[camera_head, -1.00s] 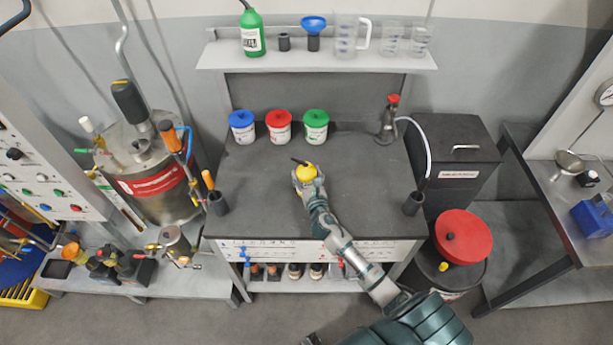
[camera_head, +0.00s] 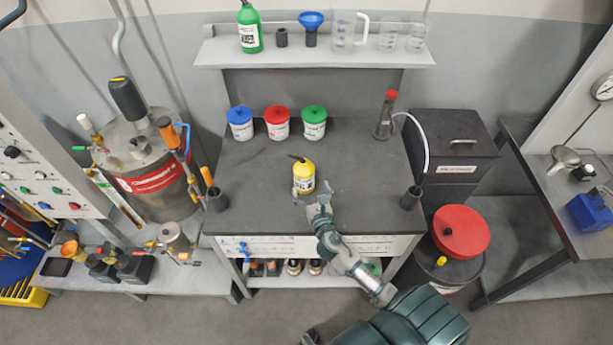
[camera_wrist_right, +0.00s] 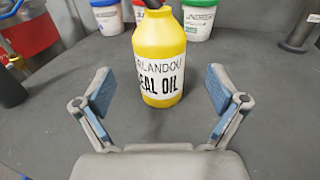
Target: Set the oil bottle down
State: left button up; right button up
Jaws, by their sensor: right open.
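The yellow oil bottle (camera_head: 303,177) stands upright on the dark tabletop (camera_head: 250,185) near its middle. It has a black cap and spout and a white label. In the right wrist view the bottle (camera_wrist_right: 160,50) stands just beyond the fingers, and its label reads "SEAL OIL" in part. My right gripper (camera_head: 314,195) is on the near side of the bottle. In the right wrist view its two blue-padded fingers (camera_wrist_right: 160,95) are spread wide, with nothing held between them.
Blue-, red- and green-lidded tubs (camera_head: 277,123) stand at the back of the table. Dark holders (camera_head: 411,198) sit at the table's sides. The tabletop around the bottle is clear.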

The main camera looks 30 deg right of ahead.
jog(key=v, duration=0.4)
jog(key=shift+a+r, duration=0.15)
jog(key=shift+a, duration=0.25)
jog(key=shift+s+a, duration=0.15)
pick_arm(q)
jog(key=shift+a+f, duration=0.2)
jog(key=shift+a, duration=0.3)
jog(key=shift+d, duration=0.25)
pick_arm(e)
jog(key=shift+d, duration=0.4)
